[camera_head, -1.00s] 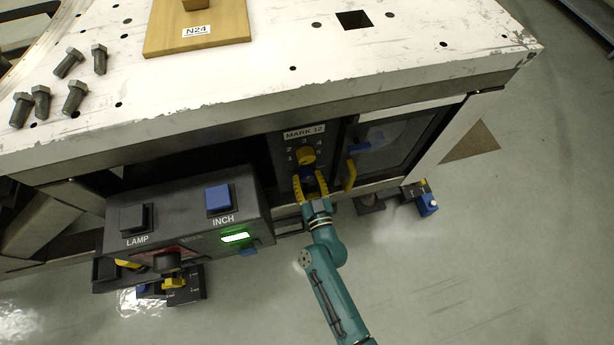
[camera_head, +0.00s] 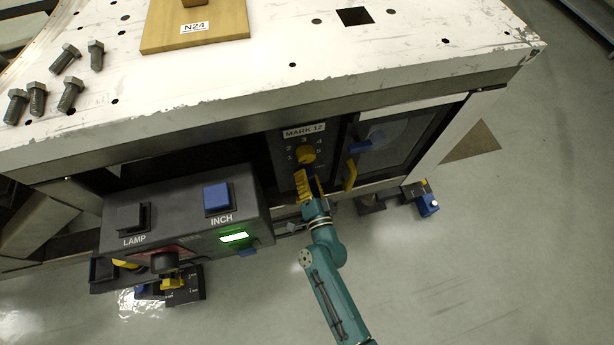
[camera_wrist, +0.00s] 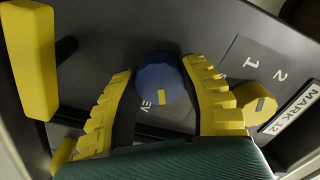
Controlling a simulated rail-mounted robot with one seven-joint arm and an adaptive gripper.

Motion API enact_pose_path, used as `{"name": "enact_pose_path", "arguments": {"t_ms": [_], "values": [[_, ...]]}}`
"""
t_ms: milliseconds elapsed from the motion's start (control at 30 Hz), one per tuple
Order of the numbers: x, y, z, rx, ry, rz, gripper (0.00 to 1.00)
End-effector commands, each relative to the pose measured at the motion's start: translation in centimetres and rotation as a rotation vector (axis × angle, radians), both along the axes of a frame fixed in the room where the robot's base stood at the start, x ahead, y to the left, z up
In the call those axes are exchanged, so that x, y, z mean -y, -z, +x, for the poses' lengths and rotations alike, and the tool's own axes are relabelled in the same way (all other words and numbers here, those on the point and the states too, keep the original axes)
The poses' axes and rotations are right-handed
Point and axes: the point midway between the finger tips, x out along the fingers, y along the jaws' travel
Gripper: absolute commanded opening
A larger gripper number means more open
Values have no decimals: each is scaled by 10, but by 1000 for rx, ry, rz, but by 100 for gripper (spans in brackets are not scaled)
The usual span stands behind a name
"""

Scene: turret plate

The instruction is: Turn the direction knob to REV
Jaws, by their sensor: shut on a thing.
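The direction knob (camera_wrist: 160,80) is a round blue knob with a short yellow mark on its face. It sits on a dark panel in the wrist view, between the two yellow ribbed fingers of my gripper (camera_wrist: 162,98). My gripper is shut on it. Part of a label (camera_wrist: 153,103) reading "EV" shows beside the knob; the rest is covered. In the head view my gripper (camera_head: 310,185) is at the panel below the yellow numbered knob, and its fingers mostly hide the blue knob.
The yellow numbered knob (camera_head: 306,154) under the MARK 12 label (camera_head: 304,131) is close to my fingers; it also shows in the wrist view (camera_wrist: 257,96). A yellow handle (camera_head: 350,175) stands just right. The box with LAMP and INCH buttons (camera_head: 180,205) juts out at left.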

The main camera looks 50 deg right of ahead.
Motion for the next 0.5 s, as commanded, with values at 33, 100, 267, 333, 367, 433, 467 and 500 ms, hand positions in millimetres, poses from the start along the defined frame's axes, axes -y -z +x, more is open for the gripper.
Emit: {"name": "enact_pose_path", "arguments": {"t_ms": [33, 100, 267, 333, 367, 433, 467, 500], "values": [[-1, 3, -1, 17, -1, 38, 8], [-1, 4, -1, 51, -2, 91, 8], [-1, 4, -1, 120, -2, 199, 8], [-1, 4, -1, 145, -2, 239, 8], [-1, 4, -1, 156, -2, 256, 8], [-1, 4, -1, 178, -2, 290, 8], [-1, 3, -1, 186, -2, 301, 8], [-1, 3, -1, 196, -1, 317, 8]]}}
